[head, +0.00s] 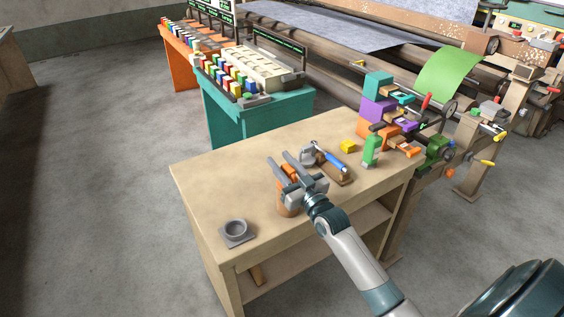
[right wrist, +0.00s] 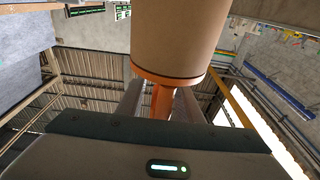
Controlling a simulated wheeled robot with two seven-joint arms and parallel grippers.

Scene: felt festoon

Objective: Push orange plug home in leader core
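The leader core (head: 287,210) is a tan cylinder standing upright on the wooden bench, partly hidden behind my right gripper (head: 284,164). In the right wrist view the core (right wrist: 182,38) fills the top, with the picture upside down. The orange plug (right wrist: 162,101) has its wide rim at the core's end, with a thin dark line between them. Its narrow stem stands between the two right fingers, which look closed on it. How deep the plug sits inside the core is hidden. In the head view a bit of orange plug (head: 290,171) shows between the fingers. My left gripper is not in view.
A grey ring holder (head: 237,232) stands at the bench's front left. Stacked coloured blocks (head: 377,110) stand at the right end.

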